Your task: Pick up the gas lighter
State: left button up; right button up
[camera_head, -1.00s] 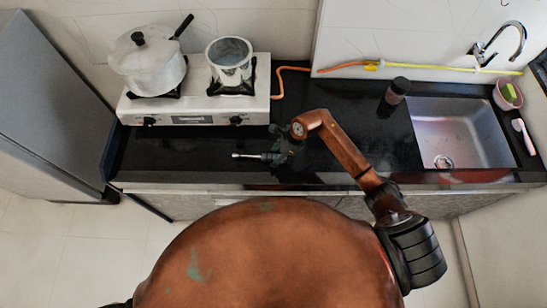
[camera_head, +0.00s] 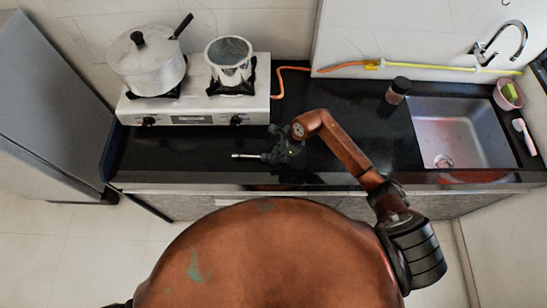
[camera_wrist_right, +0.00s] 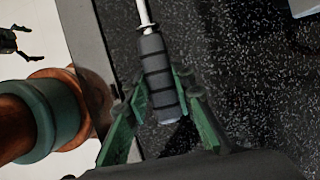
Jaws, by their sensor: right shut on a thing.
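The gas lighter (camera_head: 247,156) has a thin silver rod and a dark ribbed handle. In the head view it lies level over the black counter in front of the stove, its rod pointing left. My right gripper (camera_head: 277,154) is shut on its handle. In the right wrist view the green fingers of my right gripper (camera_wrist_right: 161,88) sit on both sides of the gas lighter's handle (camera_wrist_right: 158,75), and the rod points away. I cannot tell if the handle touches the counter. My left gripper (camera_wrist_right: 20,42) shows small in the right wrist view, its fingers apart and empty.
A white two-burner stove (camera_head: 192,119) holds a lidded pot (camera_head: 146,65) and an open metal pot (camera_head: 229,62). A dark bottle (camera_head: 397,91) stands beside the sink (camera_head: 461,135). An orange hose (camera_head: 291,70) runs behind. The counter left of the lighter is clear.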

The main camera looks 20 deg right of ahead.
aim_at(272, 155)
grip_shut()
jog(key=shift+r+p, duration=0.4)
jog(key=shift+p, duration=0.05)
notch_tip(272, 155, up, 3)
jog(key=shift+w+f+b, duration=0.1)
jog(key=shift+f+b, duration=0.05)
jog(key=shift+b, duration=0.35)
jog(key=s+a+r, duration=0.6)
jog(key=s+r, duration=0.4)
jog(key=s, duration=0.2)
jog(key=shift+s+a+b, duration=0.15)
jog(key=shift+s+b, duration=0.25)
